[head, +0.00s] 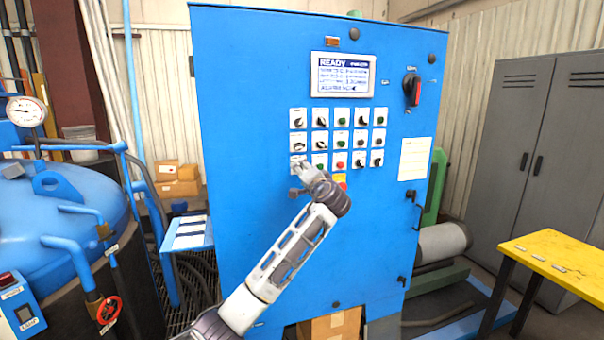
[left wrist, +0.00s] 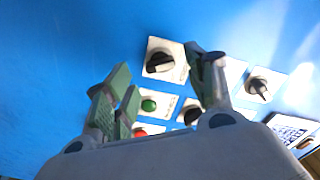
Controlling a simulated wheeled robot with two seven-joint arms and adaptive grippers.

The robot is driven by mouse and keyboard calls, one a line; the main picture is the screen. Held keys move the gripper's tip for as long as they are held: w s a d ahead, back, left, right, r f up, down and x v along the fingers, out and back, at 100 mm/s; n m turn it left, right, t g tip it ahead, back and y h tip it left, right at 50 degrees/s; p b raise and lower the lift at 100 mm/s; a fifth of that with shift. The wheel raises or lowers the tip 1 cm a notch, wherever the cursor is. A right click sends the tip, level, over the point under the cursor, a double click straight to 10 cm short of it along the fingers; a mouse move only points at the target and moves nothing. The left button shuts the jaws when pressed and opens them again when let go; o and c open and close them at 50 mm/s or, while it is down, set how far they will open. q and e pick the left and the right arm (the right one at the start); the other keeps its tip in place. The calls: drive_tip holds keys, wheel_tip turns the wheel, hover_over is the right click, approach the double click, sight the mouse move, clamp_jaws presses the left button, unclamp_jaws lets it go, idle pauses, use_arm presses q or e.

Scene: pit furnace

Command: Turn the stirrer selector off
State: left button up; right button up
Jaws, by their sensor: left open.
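The blue cabinet door carries rows of selectors and push buttons on white plates. The labels are too small to read, so I cannot tell which one is the stirrer selector. My left gripper (head: 301,180) is at the lower left of this control group, partly covering the bottom row. In the left wrist view, my left gripper (left wrist: 160,66) is open, its fingers spread on either side of a black selector knob (left wrist: 159,62) on a white plate. I see no clear contact with the knob. My right gripper is in neither view.
Near the knob are a green button (left wrist: 149,105) and another black selector (left wrist: 257,86). A lit display (head: 343,75) reads READY. A blue vessel (head: 60,215) stands left, and a yellow table (head: 555,258) right.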

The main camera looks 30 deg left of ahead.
use_arm(q)
drive_tip(key=v, duration=0.9)
idle(0.5)
